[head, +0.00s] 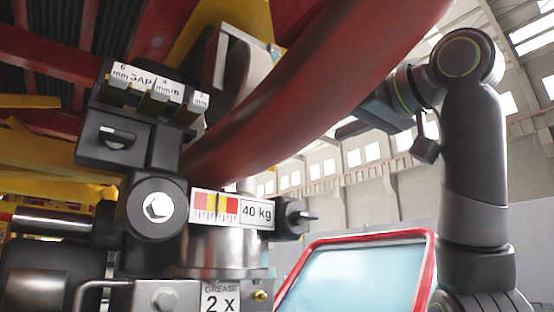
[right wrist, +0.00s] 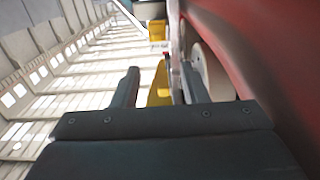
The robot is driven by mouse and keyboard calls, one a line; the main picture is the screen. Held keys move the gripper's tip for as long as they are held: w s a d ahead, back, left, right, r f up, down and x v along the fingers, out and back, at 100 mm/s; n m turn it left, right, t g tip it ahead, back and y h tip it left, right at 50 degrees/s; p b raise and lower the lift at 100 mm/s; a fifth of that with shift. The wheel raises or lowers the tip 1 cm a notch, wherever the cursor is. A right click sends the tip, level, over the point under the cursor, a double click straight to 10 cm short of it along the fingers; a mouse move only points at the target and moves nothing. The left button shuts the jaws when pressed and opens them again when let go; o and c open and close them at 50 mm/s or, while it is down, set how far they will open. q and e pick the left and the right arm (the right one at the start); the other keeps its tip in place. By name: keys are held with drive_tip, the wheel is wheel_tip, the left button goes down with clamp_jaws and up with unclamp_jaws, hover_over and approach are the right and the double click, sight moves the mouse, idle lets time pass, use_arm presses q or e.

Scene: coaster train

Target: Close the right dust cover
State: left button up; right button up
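I cannot pick out the right dust cover with certainty in either view. The head view shows a dark wheel assembly with a gap gauge block (head: 145,105), a round black housing with a hex bolt (head: 157,207), and a metal cylinder (head: 225,248) with a 40 kg label. A brass grease fitting (head: 261,295) sits low on it. My right gripper (head: 352,128) is raised beyond the red rail at the right. In the right wrist view its two fingers (right wrist: 160,87) are apart with nothing held between them. My left gripper is out of view.
The thick red curved rail (head: 330,85) crosses the upper middle and runs close along the right of the right wrist view (right wrist: 260,50). A pale wheel (right wrist: 211,75) is beside the right finger. A red-framed panel (head: 432,260) stands low at the right. The left of the wrist view is open.

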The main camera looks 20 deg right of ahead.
drive_tip(key=p+x, duration=0.2)
drive_tip(key=x, duration=0.3)
drive_tip(key=p+x, duration=0.3)
drive_tip(key=x, duration=0.2)
drive_tip(key=p+x, duration=0.3)
drive_tip(key=x, duration=0.2)
drive_tip(key=shift+w+d+r, duration=0.1)
drive_tip(key=shift+w+d, duration=0.1)
drive_tip(key=shift+d, duration=0.05)
drive_tip(key=shift+w+a+f+p, duration=0.1)
drive_tip(key=shift+w+a+p, duration=0.1)
drive_tip(key=shift+w, duration=0.2)
drive_tip(key=shift+w+a+f+p, duration=0.1)
drive_tip(key=shift+w+a+p, duration=0.1)
drive_tip(key=shift+w, duration=0.2)
drive_tip(key=shift+d, duration=0.1)
drive_tip(key=shift+s, duration=0.1)
drive_tip(key=c, duration=0.7)
drive_tip(key=shift+o, duration=0.2)
drive_tip(key=shift+r, duration=0.1)
